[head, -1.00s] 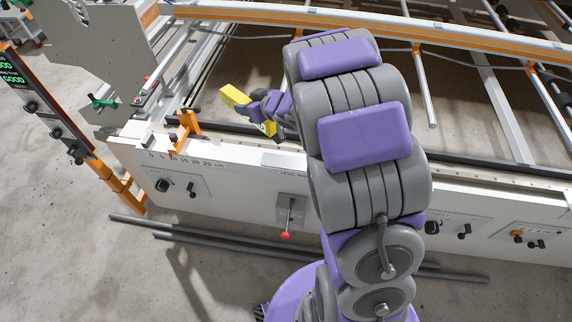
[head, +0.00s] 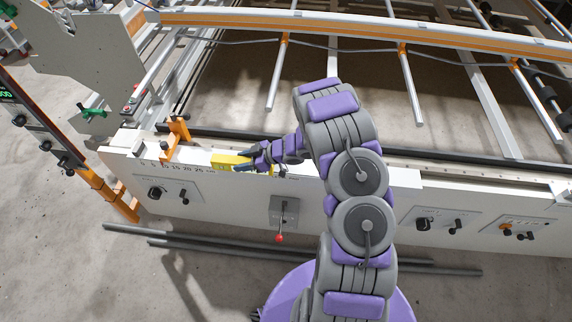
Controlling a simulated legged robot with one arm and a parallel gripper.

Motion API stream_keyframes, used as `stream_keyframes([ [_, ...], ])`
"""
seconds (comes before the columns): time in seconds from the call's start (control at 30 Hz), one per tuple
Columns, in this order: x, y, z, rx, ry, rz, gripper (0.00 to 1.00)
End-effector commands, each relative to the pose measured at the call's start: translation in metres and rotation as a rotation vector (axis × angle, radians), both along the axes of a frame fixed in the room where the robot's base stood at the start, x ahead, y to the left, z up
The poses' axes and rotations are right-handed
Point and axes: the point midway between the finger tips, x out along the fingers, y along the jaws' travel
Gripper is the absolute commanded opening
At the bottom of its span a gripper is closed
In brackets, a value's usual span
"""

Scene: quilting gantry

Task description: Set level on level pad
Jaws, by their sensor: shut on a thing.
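The yellow level (head: 228,160) is held in my gripper (head: 250,161), which is shut on it near the white front rail. The level lies roughly along the rail, its longer visible part pointing left and a small yellow part showing just below the fingers. I cannot tell whether it touches the rail or hovers slightly above it. The level pad itself is not clearly visible; dark lettering on the rail face right of my gripper is too small to read, and my arm covers part of that area.
An orange bracket (head: 177,135) stands on the rail left of the level, above a printed number scale. A red-tipped lever (head: 279,237) hangs on the front panel. Dark rods (head: 150,236) lie on the floor. Metal bars (head: 410,85) cross the gantry behind.

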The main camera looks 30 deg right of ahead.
Motion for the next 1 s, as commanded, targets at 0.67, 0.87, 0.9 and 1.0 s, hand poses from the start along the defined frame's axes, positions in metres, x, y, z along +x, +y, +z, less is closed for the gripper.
stream_keyframes([
  [0.67,-0.022,-0.142,-0.015,0.000,-0.002,0.000,0.06],
  [0.87,-0.025,-0.153,-0.017,0.000,0.001,0.002,0.06],
  [0.9,-0.025,-0.153,-0.020,0.000,0.001,0.002,0.06],
  [1.0,-0.025,-0.153,-0.032,0.002,0.002,0.001,0.06],
])
